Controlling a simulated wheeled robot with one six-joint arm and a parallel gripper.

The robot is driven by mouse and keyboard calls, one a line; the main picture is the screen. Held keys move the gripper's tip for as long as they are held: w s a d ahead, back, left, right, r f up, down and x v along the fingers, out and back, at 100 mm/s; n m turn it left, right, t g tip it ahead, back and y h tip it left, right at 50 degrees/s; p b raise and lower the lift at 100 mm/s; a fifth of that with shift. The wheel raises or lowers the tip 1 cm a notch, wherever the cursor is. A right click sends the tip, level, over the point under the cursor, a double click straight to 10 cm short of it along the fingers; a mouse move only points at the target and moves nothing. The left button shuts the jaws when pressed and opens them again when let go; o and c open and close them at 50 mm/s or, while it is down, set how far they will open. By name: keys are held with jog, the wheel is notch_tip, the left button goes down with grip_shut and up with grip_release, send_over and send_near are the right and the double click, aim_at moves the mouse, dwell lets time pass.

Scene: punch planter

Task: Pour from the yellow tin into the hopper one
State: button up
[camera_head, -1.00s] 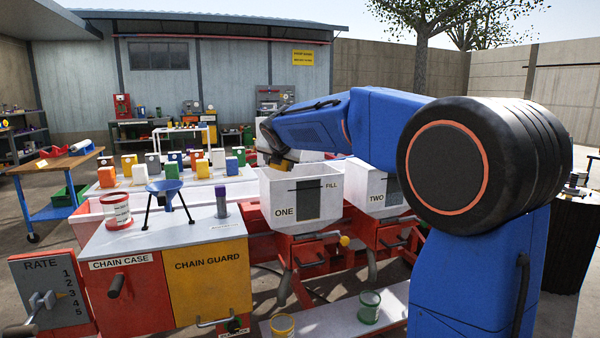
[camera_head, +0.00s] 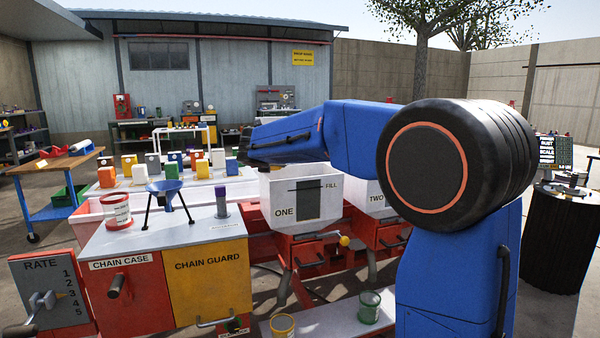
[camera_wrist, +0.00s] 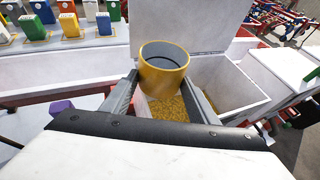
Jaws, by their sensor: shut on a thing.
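The yellow tin (camera_wrist: 158,80) is between the two grey fingers of my gripper (camera_wrist: 160,88) in the wrist view. My gripper is shut on it. A grey round face shows inside its upper rim; I cannot tell whether it is the empty inside or a recessed base. Golden grain (camera_wrist: 168,108) shows just below the tin, and more grain lies in the white bin beside it. Hopper one (camera_head: 278,205), white and marked ONE, stands mid-picture in the head view. My arm covers its top back edge, and the gripper and held tin are hidden there.
Hopper two (camera_head: 366,200) stands right of hopper one, partly behind my arm. A blue funnel (camera_head: 168,190) and a red-white can (camera_head: 116,211) are on the grey bench top.

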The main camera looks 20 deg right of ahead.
jog(key=w, duration=0.3)
jog(key=shift+w+d, duration=0.1)
jog(key=shift+w, duration=0.15)
jog(key=shift+s, duration=0.1)
jog(key=shift+r, duration=2.55)
